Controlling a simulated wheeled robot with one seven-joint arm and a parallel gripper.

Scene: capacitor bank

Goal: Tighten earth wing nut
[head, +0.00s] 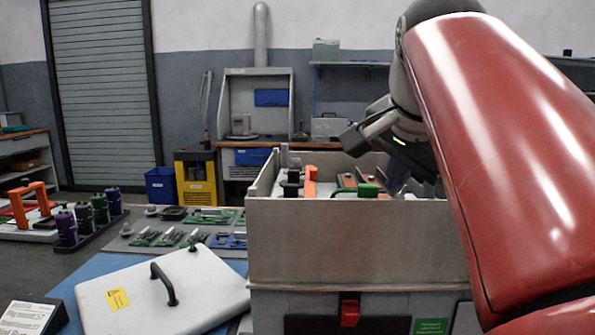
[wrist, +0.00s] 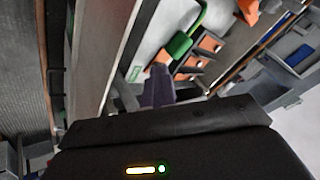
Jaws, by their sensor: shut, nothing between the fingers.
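My gripper (head: 399,181) reaches down into the open grey box (head: 345,240) near its back right, partly hidden by the box wall and my red arm. In the wrist view my gripper (wrist: 159,74) shows as two purple-grey fingers close together, shut and empty. The fingertips are over the box's pale inner panel, beside a small green label (wrist: 134,73). I cannot make out the earth wing nut in either view. Whether the fingertips touch anything is not clear.
Inside the box, a green clamp (head: 367,190) with a green cable, an orange handle (head: 310,182) and brown bars (wrist: 211,43) stand close to the gripper. The box walls rise around it. A white lid (head: 205,290) lies on the blue mat at left.

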